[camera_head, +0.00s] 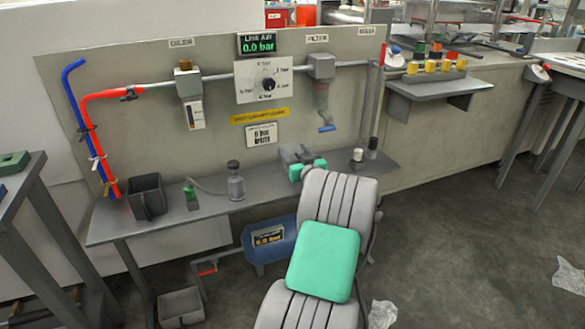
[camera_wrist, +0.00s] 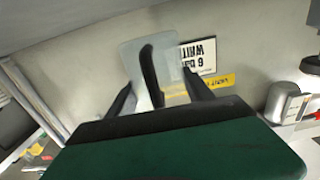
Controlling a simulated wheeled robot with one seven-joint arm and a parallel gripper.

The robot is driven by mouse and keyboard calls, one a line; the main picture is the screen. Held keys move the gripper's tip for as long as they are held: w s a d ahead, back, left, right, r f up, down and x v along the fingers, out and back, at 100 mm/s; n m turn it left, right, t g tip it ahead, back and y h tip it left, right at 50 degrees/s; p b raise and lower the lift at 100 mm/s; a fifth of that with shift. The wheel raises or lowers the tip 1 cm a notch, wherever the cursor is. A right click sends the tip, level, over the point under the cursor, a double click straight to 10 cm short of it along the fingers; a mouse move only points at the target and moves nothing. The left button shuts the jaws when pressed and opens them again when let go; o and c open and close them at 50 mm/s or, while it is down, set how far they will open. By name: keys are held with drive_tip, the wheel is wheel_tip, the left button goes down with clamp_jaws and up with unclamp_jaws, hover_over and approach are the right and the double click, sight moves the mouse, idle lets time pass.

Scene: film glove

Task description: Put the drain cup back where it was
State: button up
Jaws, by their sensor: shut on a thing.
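A pale, translucent cup-like thing (camera_wrist: 133,62) with a dark curved handle shows between my gripper's (camera_wrist: 155,88) fingers in the wrist view. I take it to be the drain cup. My gripper is shut on it, in front of the panel near the white label. In the head view my gripper (camera_head: 294,154) is over the back of the grey shelf, below the filter (camera_head: 321,68). My arm hides much of it there, and the cup cannot be made out clearly. The filter has a grey bowl and a blue lever (camera_head: 327,128) at its lower end.
A grey shelf (camera_head: 215,207) runs below the panel. On it stand a dark open bin (camera_head: 147,197), a small green bottle (camera_head: 191,195), a grey bottle (camera_head: 235,182) and a small white-topped jar (camera_head: 357,158). Shelf room shows between the grey bottle and my gripper.

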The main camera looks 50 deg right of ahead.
drive_tip(key=shift+w+d+f, duration=0.2)
drive_tip(key=shift+w+f, duration=0.1)
drive_tip(key=shift+f, duration=0.15)
drive_tip(key=shift+w+d+f+b, duration=0.15)
drive_tip(key=shift+f+b, duration=0.7)
drive_tip(key=shift+f, duration=0.85)
drive_tip(key=shift+f, duration=0.2)
drive_tip(key=o, duration=1.5)
drive_tip(key=shift+o, duration=0.2)
drive_tip(key=shift+r, duration=0.25)
drive_tip(key=p+v, duration=0.1)
drive_tip(key=v, duration=1.1)
drive_tip(key=shift+p, duration=0.35)
drive_tip(key=shift+f, duration=0.1)
